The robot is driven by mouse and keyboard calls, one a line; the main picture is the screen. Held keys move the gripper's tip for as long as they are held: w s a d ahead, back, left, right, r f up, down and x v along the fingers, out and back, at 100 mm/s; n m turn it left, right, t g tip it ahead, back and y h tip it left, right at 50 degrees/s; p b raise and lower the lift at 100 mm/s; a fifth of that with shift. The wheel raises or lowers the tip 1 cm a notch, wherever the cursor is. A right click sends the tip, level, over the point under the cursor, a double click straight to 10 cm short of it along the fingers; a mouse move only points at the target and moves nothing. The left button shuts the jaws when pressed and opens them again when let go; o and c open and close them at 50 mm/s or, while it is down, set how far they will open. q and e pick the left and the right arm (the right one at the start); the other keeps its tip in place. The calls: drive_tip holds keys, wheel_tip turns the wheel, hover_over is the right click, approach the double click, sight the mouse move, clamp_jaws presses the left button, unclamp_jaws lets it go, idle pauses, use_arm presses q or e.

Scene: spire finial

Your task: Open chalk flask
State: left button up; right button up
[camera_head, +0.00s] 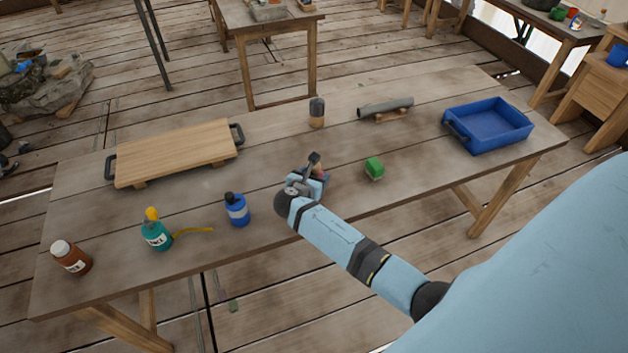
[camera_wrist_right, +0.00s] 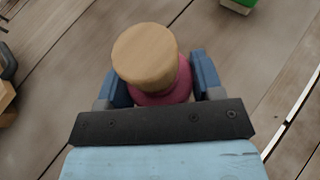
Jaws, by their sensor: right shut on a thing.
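My right gripper (camera_head: 318,172) is over the near middle of the table. In the right wrist view its two blue fingers (camera_wrist_right: 160,88) are shut on a maroon thing with a round pale wooden top (camera_wrist_right: 145,57). The arm mostly hides this thing in the head view. Three bottles stand upright and capped to its left: a blue one with a dark cap (camera_head: 238,210), a teal one with a yellow cap (camera_head: 156,235) and a brown one with a white cap (camera_head: 72,258). I cannot tell which thing is the chalk flask. My left gripper is not in view.
On the wooden table (camera_head: 270,240) are a board with dark handles (camera_head: 175,152), a dark-topped wooden piece (camera_head: 317,113), a grey tube on a rest (camera_head: 386,107), a green block (camera_head: 374,168), a blue tray (camera_head: 490,125) and a yellow strip (camera_head: 194,231). The table's middle is mostly clear.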

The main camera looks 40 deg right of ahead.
wheel_tip(320, 180, up, 18)
drive_tip(key=shift+r, duration=0.25)
drive_tip(key=shift+o, duration=0.6)
drive_tip(key=c, duration=0.4)
